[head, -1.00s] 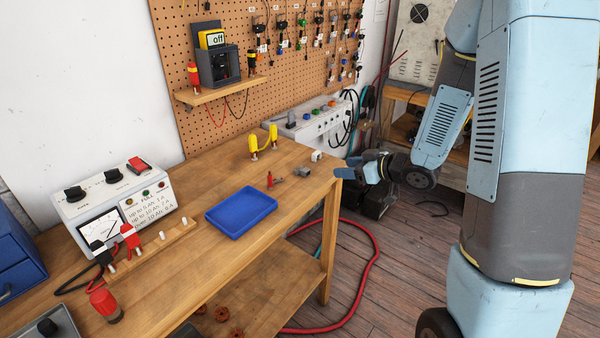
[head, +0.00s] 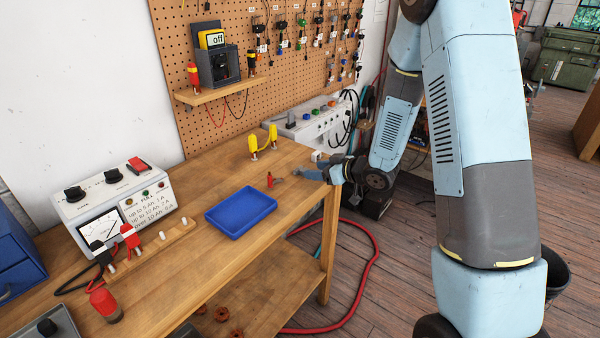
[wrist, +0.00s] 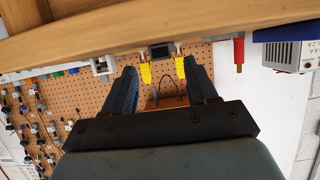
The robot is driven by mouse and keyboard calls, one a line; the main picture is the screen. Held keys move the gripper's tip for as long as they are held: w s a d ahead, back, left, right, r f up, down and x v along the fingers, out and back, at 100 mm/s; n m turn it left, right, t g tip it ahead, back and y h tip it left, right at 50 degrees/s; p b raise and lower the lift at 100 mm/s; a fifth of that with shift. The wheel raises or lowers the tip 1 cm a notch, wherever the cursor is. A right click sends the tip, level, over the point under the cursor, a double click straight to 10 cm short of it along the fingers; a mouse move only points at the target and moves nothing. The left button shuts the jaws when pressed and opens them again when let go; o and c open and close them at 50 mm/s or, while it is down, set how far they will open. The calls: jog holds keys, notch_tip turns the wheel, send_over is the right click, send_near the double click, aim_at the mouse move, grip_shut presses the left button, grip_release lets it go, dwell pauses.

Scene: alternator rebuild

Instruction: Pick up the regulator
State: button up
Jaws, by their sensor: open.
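A small grey block (head: 298,171), which looks like the regulator, lies near the right end of the wooden bench (head: 262,255). It is partly hidden by my gripper (head: 322,173) in the head view. In the wrist view, which is upside down, the dark block (wrist: 162,52) shows ahead, between the lines of my two fingers. My gripper (wrist: 163,77) is open and empty, with nothing between its fingers. It is at the bench's right end, beside the block and apart from it.
A white block (head: 317,156) stands behind the gripper. A red-handled piece (head: 270,180) and a blue tray (head: 241,212) lie to the left. A yellow two-post item (head: 263,142) stands at the back. A red hose (head: 372,260) runs on the floor.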

aim_at(302, 171)
jog(key=shift+x, duration=1.85)
grip_shut()
